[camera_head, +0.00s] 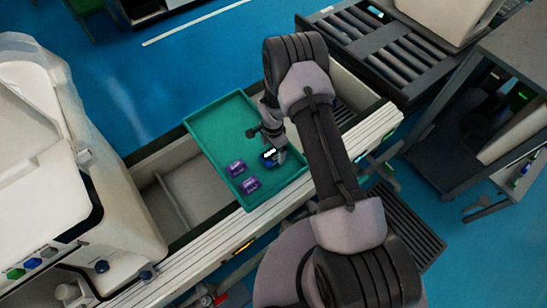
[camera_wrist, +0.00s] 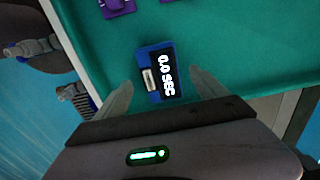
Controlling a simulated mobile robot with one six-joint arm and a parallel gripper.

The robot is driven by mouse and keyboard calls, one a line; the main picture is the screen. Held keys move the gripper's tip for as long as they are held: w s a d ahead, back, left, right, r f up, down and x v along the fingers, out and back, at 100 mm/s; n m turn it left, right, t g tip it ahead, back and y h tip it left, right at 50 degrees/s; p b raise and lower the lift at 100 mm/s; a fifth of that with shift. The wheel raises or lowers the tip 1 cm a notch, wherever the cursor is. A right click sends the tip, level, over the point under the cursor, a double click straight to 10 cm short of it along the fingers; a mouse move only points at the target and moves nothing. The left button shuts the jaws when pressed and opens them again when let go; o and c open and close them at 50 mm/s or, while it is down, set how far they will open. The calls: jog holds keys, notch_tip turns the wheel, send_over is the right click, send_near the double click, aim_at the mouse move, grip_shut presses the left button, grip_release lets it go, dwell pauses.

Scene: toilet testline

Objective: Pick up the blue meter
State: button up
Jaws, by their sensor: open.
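The blue meter (camera_wrist: 152,74) lies on the green tray (camera_wrist: 232,50) and has a black display reading "0.0 SEC". In the head view the meter (camera_head: 268,157) is near the tray's right part, partly hidden by my gripper. My gripper (camera_wrist: 160,92) is open, with one finger on each side of the meter in the wrist view. The fingers look apart from it; I cannot tell their exact height above the tray. In the head view my gripper (camera_head: 279,150) is over the meter.
Two purple meters (camera_head: 236,168) (camera_head: 250,185) lie on the tray to the left of the blue one. The tray sits on a conveyor frame (camera_head: 215,247). A white toilet (camera_head: 60,160) stands at the left. A roller rack (camera_head: 380,45) is at the back right.

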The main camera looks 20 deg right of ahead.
aim_at(273, 154)
notch_tip(273, 154, down, 4)
jog(key=shift+w+d+r+b, duration=0.1)
jog(key=shift+w+d+b, duration=0.05)
jog(key=shift+b, duration=0.55)
jog(key=shift+c, duration=1.1)
jog(key=c, duration=1.5)
jog(key=shift+r, duration=0.15)
